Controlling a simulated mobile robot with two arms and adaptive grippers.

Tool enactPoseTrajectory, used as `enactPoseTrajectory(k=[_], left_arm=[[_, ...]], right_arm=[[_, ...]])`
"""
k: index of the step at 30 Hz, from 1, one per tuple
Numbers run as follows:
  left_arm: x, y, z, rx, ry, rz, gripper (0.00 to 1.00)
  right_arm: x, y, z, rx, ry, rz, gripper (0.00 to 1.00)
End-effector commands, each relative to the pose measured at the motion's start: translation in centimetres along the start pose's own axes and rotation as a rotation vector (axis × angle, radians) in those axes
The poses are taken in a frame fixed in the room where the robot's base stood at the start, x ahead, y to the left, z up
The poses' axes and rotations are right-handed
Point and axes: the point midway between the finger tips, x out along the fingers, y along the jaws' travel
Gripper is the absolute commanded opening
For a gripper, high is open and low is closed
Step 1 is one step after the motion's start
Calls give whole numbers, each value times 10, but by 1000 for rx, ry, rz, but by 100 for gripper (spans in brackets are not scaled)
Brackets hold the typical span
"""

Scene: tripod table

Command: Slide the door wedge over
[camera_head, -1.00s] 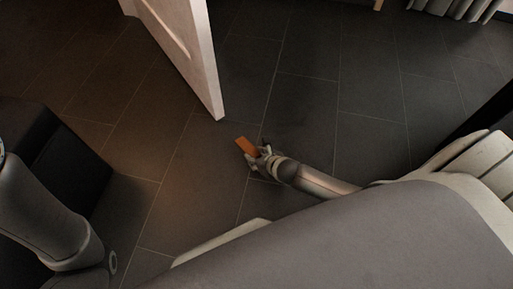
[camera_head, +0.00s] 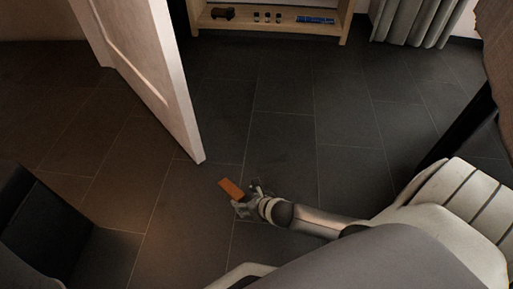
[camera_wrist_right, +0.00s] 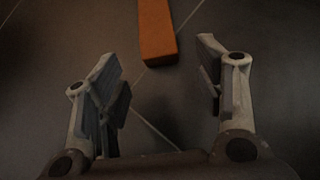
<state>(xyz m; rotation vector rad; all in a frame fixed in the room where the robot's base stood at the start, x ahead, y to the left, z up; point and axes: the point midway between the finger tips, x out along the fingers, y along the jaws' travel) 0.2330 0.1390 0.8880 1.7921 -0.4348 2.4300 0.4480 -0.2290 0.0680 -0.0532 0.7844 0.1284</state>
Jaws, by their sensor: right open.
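The orange door wedge (camera_head: 231,188) lies on the dark tiled floor, a little in front of the lower corner of the white door (camera_head: 150,80). My right gripper (camera_head: 247,196) is low at the floor, just beside the near end of the wedge. In the right wrist view the wedge (camera_wrist_right: 156,35) lies ahead, between the lines of the two fingers. The right gripper (camera_wrist_right: 165,85) is open, with nothing between its fingers but floor. My left gripper is not in view.
A wooden shelf (camera_head: 270,32) with small toys stands at the back. Grey curtains (camera_head: 412,20) hang at the back right. A dark block-shaped piece (camera_head: 50,240) stands at the lower left. The floor (camera_head: 290,130) right of the door is clear.

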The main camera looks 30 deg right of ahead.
Motion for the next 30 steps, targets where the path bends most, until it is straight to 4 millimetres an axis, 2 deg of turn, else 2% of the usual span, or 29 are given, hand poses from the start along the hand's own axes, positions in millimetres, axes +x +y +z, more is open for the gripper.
enactPoseTrajectory(k=[6, 13, 19, 30], left_arm=[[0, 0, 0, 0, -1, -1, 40], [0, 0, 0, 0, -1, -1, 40], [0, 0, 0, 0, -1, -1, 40], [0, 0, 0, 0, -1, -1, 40]], right_arm=[[-36, 0, -1, -3, 1, 1, 62], [-64, 0, -1, -1, 2, 0, 62], [-74, 0, 0, -1, 0, 0, 62], [-75, 0, 0, 0, 0, 0, 62]])
